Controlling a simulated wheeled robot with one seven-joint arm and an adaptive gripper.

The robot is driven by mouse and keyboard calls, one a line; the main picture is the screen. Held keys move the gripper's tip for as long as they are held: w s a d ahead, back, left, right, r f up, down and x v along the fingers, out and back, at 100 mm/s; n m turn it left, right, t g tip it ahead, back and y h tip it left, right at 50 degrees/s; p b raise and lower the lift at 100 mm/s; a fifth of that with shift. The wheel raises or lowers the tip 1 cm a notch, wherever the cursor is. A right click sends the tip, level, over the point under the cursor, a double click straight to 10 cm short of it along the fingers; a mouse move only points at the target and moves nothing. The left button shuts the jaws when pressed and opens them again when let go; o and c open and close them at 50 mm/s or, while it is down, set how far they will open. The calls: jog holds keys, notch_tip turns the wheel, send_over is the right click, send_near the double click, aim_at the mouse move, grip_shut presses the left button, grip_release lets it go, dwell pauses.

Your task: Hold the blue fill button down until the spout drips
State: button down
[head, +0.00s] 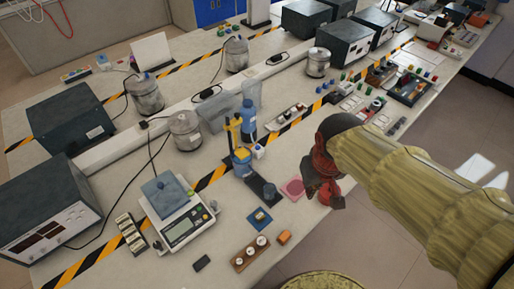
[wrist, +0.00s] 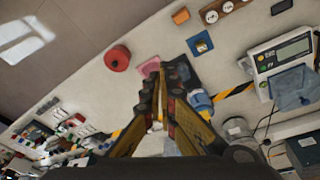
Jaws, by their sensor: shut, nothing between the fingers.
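A dispenser-like stand (head: 238,152) with a yellow upright and blue lower part stands mid-bench in the head view, with a dark plate (head: 262,190) in front. In the wrist view its blue part (wrist: 201,102) shows beside my right finger. I cannot make out the fill button or the spout, nor any drip. My gripper (head: 322,178) is above the bench's front edge, right of the stand, apart from it. In the wrist view my gripper (wrist: 160,80) is shut and empty, its tips over the pink pad (wrist: 150,67) and dark plate; they partly hide both.
A red cylinder (wrist: 117,57) stands by the pad. A blue square holder (head: 260,218), a wooden block with knobs (head: 250,253) and a scale (head: 185,222) are nearer. Metal canisters (head: 186,130) and a blue bottle (head: 248,117) stand behind.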

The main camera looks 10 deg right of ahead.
jog(key=w+d+f+n+h, duration=0.1)
jog(key=w+f+n, duration=0.1)
jog(key=w+f, duration=0.4)
jog(key=w+f+n, duration=0.1)
jog(key=w+f, duration=0.3)
jog(key=w, duration=0.4)
jog(key=n+t+y, duration=0.4)
jog(key=n+t, duration=0.2)
jog(key=n, duration=0.2)
send_over(256, 148)
notch_tip(256, 148, down, 4)
jog(key=shift+f, duration=0.1)
notch_tip(256, 148, down, 9)
jog(key=b, duration=0.8)
jog(key=shift+w+r, duration=0.1)
jog(key=shift+r, duration=0.1)
jog(key=shift+d+f, duration=0.1)
jog(key=shift+f, duration=0.05)
jog(key=shift+f+b, duration=0.3)
